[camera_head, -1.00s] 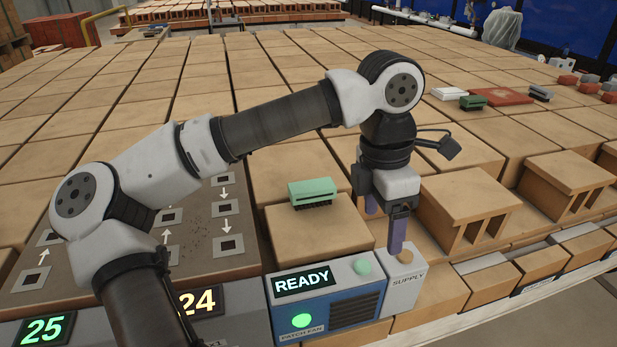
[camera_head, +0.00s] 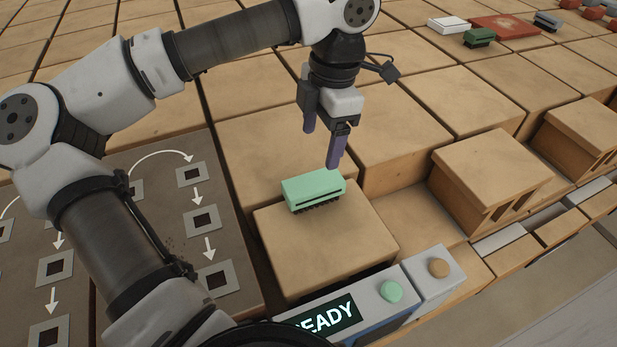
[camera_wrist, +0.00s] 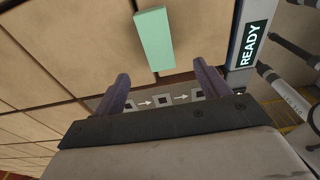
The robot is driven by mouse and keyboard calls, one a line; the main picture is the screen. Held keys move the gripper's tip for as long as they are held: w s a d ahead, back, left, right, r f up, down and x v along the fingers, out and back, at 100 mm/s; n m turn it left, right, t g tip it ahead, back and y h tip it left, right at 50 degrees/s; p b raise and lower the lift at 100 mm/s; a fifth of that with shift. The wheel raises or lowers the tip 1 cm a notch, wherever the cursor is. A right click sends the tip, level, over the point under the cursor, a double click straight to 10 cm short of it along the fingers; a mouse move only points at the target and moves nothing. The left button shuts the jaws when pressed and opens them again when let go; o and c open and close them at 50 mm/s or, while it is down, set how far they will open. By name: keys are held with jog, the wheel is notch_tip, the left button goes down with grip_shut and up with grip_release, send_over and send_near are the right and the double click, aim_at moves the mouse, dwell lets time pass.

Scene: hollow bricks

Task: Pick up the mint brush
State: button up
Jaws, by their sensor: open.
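The mint brush (camera_head: 313,189) lies on top of a tan block, its mint back up and dark bristles underneath. My gripper (camera_head: 322,148) is open and empty, with two purple fingers pointing down. In the head view it hangs above the brush, seemingly a little behind it. In the wrist view the mint brush (camera_wrist: 154,39) is a plain mint bar ahead of the fingertips, between their lines and apart from both. My gripper (camera_wrist: 160,90) shows its fingers spread wide there.
A box with a READY display (camera_head: 328,318) and round buttons stands in front of the brush's block. A dark panel with arrows and square plates (camera_head: 201,222) lies to the left. A green brush (camera_head: 479,38) and a white one (camera_head: 447,24) lie farther back. Hollow bricks (camera_head: 490,180) stand to the right.

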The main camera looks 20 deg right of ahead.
jog(key=p, duration=0.1)
send_over(314, 182)
jog(key=f, duration=0.6)
jog(key=shift+s+d+f, duration=0.1)
jog(key=shift+s, duration=0.2)
jog(key=shift+w+f+p, duration=0.2)
jog(key=shift+f+p, duration=0.4)
jog(key=shift+f, duration=0.95)
jog(key=shift+w+f+p, duration=0.15)
jog(key=shift+f+p, duration=0.4)
jog(key=shift+f, duration=0.95)
jog(key=c, duration=1.1)
jog(key=shift+r, duration=0.1)
jog(key=shift+c, duration=0.2)
notch_tip(314, 182, up, 20)
jog(key=b, duration=0.3)
jog(key=shift+b, duration=0.3)
